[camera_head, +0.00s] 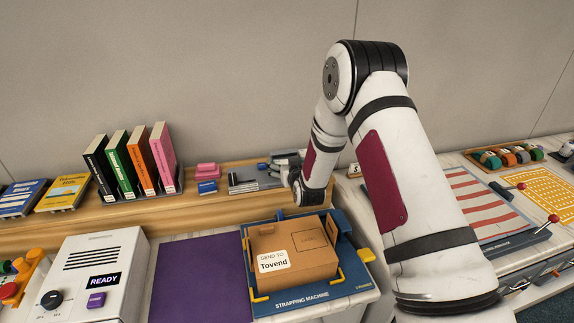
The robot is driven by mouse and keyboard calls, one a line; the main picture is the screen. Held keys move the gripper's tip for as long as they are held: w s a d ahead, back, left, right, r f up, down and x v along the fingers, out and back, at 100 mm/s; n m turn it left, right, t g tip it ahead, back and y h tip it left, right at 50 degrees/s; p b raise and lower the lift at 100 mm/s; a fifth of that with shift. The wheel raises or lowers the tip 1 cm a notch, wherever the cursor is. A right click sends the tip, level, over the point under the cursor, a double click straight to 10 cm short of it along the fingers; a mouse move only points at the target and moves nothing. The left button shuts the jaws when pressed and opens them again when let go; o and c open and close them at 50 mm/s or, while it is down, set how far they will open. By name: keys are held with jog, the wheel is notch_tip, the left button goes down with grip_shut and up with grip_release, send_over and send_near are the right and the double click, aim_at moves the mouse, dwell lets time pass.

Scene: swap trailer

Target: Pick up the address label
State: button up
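A white label (273,262) reading "SEND TO Tovend" lies flat on the top of a brown cardboard box (315,262). It is the only address label I can make out. The box sits in the blue strapping machine (285,303), between yellow guides. My arm comes in from the lower right and bends down behind the box, its wrist above the wooden shelf's edge. Grey parts beside the wrist, which seem to be my gripper (282,160), are over the shelf, behind and apart from the label. The fingers are too unclear to tell open from shut.
A white device (95,275) with a "READY" display stands at left, beside a purple mat (203,280). Upright books (135,160) and pink and blue blocks (207,176) are on the wooden shelf (220,207). A striped sheet (485,208) lies at right.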

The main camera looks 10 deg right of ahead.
jog(key=c, duration=0.3)
jog(key=shift+r, duration=0.1)
jog(key=shift+r, duration=0.45)
notch_tip(320, 180, up, 3)
jog(key=shift+s+f+b, duration=0.15)
jog(key=shift+f+b, duration=0.05)
jog(key=shift+b, duration=0.2)
jog(key=s+a+f+v, duration=0.1)
jog(key=a+f+v, duration=0.15)
jog(key=v, duration=1.25)
jog(key=f, duration=0.2)
jog(key=s+d+f, duration=0.1)
jog(key=f, duration=0.1)
jog(key=s+d+f, duration=0.1)
jog(key=f, duration=0.2)
jog(key=shift+s+d, duration=0.1)
jog(key=shift+s, duration=0.05)
